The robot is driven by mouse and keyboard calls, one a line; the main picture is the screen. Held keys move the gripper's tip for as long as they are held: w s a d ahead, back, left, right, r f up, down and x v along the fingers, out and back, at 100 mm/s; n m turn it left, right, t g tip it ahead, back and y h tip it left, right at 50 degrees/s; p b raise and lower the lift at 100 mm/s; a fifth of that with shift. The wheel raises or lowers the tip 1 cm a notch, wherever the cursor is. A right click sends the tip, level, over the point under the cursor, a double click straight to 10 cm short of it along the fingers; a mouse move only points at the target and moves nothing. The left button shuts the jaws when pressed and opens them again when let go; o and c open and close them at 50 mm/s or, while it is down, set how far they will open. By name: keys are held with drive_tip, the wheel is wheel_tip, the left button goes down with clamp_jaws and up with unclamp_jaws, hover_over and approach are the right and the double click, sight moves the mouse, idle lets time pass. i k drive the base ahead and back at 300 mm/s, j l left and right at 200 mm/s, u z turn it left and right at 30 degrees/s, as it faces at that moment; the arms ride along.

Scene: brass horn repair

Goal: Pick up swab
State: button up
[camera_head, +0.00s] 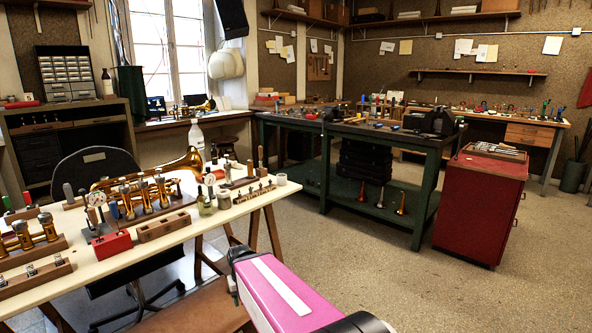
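I cannot make out a swab for certain among the many small items in this view. The cream-topped table (30,297) at the left holds brass valve parts (145,194), wooden holders (163,226), a red box (111,246) and several small handled tools. My arm, pink with a white stripe, reaches in from the bottom centre, to the right of this table. My gripper is outside the view, so its fingers and anything in them are hidden.
A dark chair (95,165) stands behind the cream table. A green workbench (385,138) crosses the middle, with a red cabinet (482,206) at its right. A brown seat-like surface (195,312) lies at the bottom. The speckled floor (400,285) is clear at the right front.

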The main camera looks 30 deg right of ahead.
sight(113, 210)
drive_tip(key=z, duration=0.4)
drive_tip(key=u, duration=1.35)
drive_tip(key=k, duration=0.5)
drive_tip(key=i, duration=0.5)
